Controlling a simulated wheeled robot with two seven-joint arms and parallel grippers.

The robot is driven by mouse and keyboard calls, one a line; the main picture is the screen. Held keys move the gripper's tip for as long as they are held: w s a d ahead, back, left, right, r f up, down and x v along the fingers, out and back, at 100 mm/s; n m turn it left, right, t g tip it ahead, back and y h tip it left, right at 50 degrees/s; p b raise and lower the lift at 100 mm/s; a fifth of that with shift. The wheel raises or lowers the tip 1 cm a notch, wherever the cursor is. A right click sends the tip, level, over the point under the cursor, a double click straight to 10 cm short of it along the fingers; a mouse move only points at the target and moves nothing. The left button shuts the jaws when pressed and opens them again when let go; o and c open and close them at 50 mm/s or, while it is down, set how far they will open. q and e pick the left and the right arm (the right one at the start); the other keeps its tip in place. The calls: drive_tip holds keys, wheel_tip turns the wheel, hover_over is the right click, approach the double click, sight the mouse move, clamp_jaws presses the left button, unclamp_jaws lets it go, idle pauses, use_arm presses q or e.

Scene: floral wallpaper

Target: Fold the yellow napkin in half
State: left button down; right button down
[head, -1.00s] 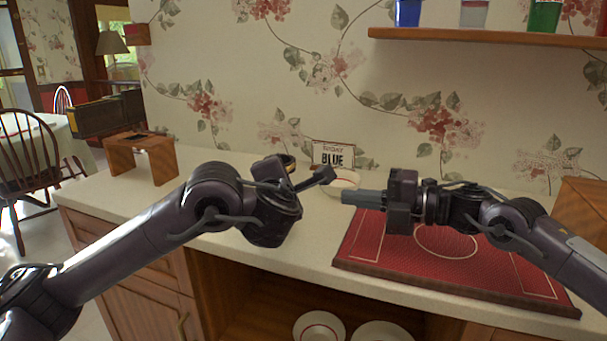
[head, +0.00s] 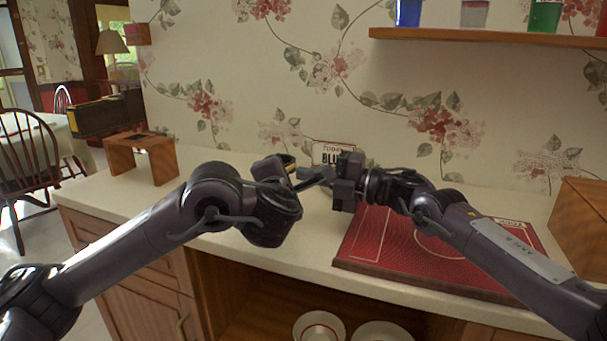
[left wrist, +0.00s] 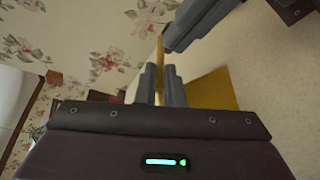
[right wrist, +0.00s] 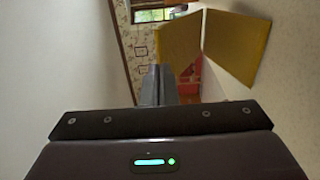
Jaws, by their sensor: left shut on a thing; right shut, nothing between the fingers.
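The yellow napkin shows in the left wrist view (left wrist: 212,90) and in the right wrist view (right wrist: 230,45). In the right wrist view it looks like two panels meeting at an edge, one of them raised. My left gripper (head: 310,180) is shut on the napkin; a thin yellow strip rises between its fingers in the left wrist view (left wrist: 160,76). My right gripper (head: 320,173) is shut and empty, close to the left gripper. Its fingers (right wrist: 157,77) point past the napkin, which is beside them.
A red patterned board (head: 440,250) lies on the white counter (head: 270,258) at right. A small sign (head: 330,153) stands by the wall. A wooden stand (head: 160,160) is at left, a wooden box (head: 582,215) at right. A shelf (head: 480,37) with cups hangs above.

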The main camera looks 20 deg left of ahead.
drive_tip(key=shift+a, duration=0.75)
drive_tip(key=shift+r, duration=0.1)
use_arm(q)
drive_tip(key=shift+d+f, duration=0.1)
drive_tip(key=shift+d, duration=0.05)
use_arm(e)
drive_tip(key=shift+a+r, duration=0.5)
drive_tip(key=shift+a, duration=0.3)
use_arm(q)
drive_tip(key=c, duration=1.7)
unclamp_jaws()
drive_tip(key=shift+d, duration=0.1)
drive_tip(key=shift+c, duration=0.2)
drive_tip(key=o, duration=0.4)
drive_tip(key=shift+c, duration=0.2)
use_arm(e)
drive_tip(key=shift+d, duration=0.1)
drive_tip(key=shift+w, duration=0.1)
use_arm(q)
drive_tip(key=shift+s, duration=0.15)
use_arm(e)
drive_tip(key=shift+f, duration=0.1)
